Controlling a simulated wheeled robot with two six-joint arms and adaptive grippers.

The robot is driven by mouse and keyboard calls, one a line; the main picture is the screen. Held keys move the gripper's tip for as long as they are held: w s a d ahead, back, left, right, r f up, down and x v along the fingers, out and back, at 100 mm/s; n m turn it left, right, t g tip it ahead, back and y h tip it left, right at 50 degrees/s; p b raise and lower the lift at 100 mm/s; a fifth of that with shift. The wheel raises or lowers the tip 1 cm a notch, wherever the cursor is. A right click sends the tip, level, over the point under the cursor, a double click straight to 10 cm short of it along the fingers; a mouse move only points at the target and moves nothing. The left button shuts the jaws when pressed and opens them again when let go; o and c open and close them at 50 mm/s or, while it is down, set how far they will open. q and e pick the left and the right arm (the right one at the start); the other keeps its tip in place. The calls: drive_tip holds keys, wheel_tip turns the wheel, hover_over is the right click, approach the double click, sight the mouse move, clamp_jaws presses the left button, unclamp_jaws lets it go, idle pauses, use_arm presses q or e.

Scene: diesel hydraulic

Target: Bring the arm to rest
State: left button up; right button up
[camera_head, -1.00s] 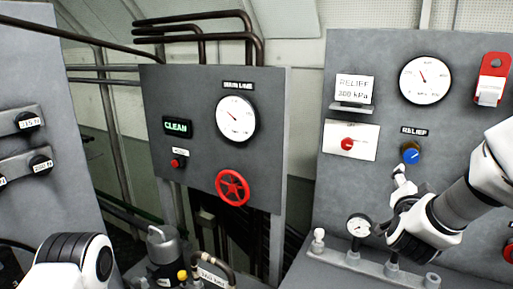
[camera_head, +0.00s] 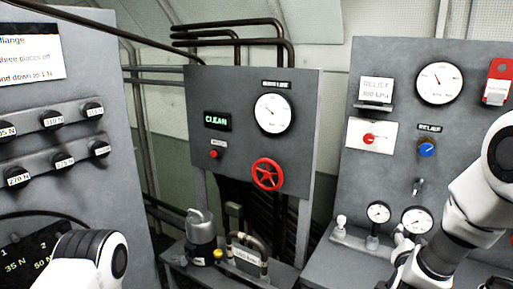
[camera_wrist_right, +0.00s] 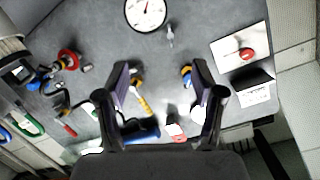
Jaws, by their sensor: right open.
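The arm hides part of the panel. In the right wrist view the two fingers of the right gripper (camera_wrist_right: 160,88) are apart, with nothing held between them. The blue relief knob (camera_head: 427,148) is clear of the gripper; it also shows behind the fingers in the wrist view (camera_wrist_right: 187,73). My left arm shows only as a white and black joint at lower left; its gripper is out of view.
The right panel (camera_head: 388,195) carries a red knob (camera_head: 369,139), a relief card (camera_head: 376,90) and gauges. A red handwheel (camera_head: 267,174) is on the middle panel (camera_head: 232,145).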

drive_tip(key=s+a+f+n+g+y, duration=0.1)
drive_tip(key=s+a+f+n+g, duration=0.1)
drive_tip(key=s+f, duration=0.5)
drive_tip(key=s+a+f+n+g+y, duration=0.1)
drive_tip(key=s+a+f+g+y, duration=0.15)
drive_tip(key=f, duration=0.85)
drive_tip(key=s+a+f+n+g+y, duration=0.1)
drive_tip(key=s+f+n, duration=0.1)
drive_tip(key=s+f, duration=0.5)
drive_tip(key=s+a+f+n+g+y, duration=0.2)
drive_tip(key=s+a+f+n+g, duration=0.1)
drive_tip(key=s, duration=0.6)
drive_tip(key=s+a+f+n+g+y, duration=0.1)
drive_tip(key=s+a+f+n+g, duration=0.2)
drive_tip(key=s+f, duration=0.4)
drive_tip(key=s+a+g, duration=0.1)
drive_tip(key=s+g, duration=0.1)
drive_tip(key=s, duration=0.1)
drive_tip(key=shift+y+b, duration=0.3)
drive_tip(key=shift+y, duration=0.05)
